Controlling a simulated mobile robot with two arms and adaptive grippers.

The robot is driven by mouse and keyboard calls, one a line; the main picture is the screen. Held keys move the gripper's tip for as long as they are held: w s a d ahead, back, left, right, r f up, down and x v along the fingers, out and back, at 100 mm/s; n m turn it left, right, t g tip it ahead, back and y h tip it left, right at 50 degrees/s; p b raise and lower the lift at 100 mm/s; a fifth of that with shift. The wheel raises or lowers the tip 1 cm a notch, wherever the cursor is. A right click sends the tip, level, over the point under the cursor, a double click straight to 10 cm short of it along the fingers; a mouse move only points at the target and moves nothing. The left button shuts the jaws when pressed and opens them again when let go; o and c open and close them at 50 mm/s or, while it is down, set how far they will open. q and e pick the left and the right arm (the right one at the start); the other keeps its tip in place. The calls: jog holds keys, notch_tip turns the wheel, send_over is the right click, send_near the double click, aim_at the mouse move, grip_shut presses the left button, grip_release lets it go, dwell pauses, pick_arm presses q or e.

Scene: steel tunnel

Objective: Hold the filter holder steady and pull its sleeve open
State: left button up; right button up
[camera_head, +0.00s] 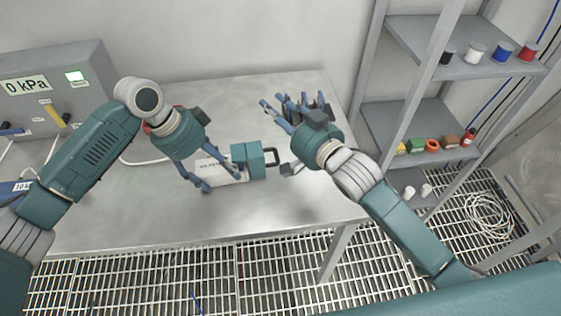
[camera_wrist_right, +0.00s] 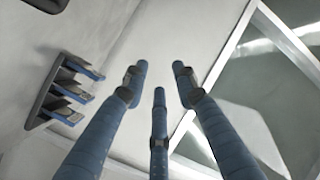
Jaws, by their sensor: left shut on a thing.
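The filter holder lies on the steel table, with a white, labelled body (camera_head: 232,174) on the left. My right gripper (camera_head: 283,103) is behind and to the right of the sleeve, apart from the handle. Its fingers also show in the right wrist view (camera_wrist_right: 160,85), spread and empty. The filter holder is not in the right wrist view.
A dark rack with blue-handled items (camera_wrist_right: 70,90) is beside the right gripper's fingers. A grey pressure box (camera_head: 60,85) stands at the back left. A shelf unit (camera_head: 405,125) with spools and small containers stands right of the table (camera_head: 130,215). The table's front is clear.

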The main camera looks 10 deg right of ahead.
aim_at(257, 160)
jog(key=s+d+f+m, duration=0.1)
jog(key=s+f, duration=0.2)
jog(key=s, duration=0.1)
jog(key=s+d+f+m, duration=0.1)
jog(key=s+d+f, duration=0.1)
jog(key=s, duration=0.3)
jog(key=s+d+f+m+g+h, duration=0.1)
jog(key=s+d+f, duration=0.1)
jog(key=s+f, duration=0.2)
jog(key=shift+s+d+f, duration=0.1)
jog(key=shift+s+f, duration=0.05)
jog(key=shift+s, duration=0.55)
jog(key=s+m, duration=0.2)
jog(key=s, duration=0.2)
jog(key=shift+a+r+m, duration=0.35)
jog(key=shift+a+m, duration=0.05)
jog(key=shift+a+h, duration=0.15)
jog(key=shift+h, duration=0.15)
jog(key=x, duration=1.1)
jog(key=shift+w+a+r, duration=0.1)
jog(key=shift+w, duration=0.25)
grip_shut()
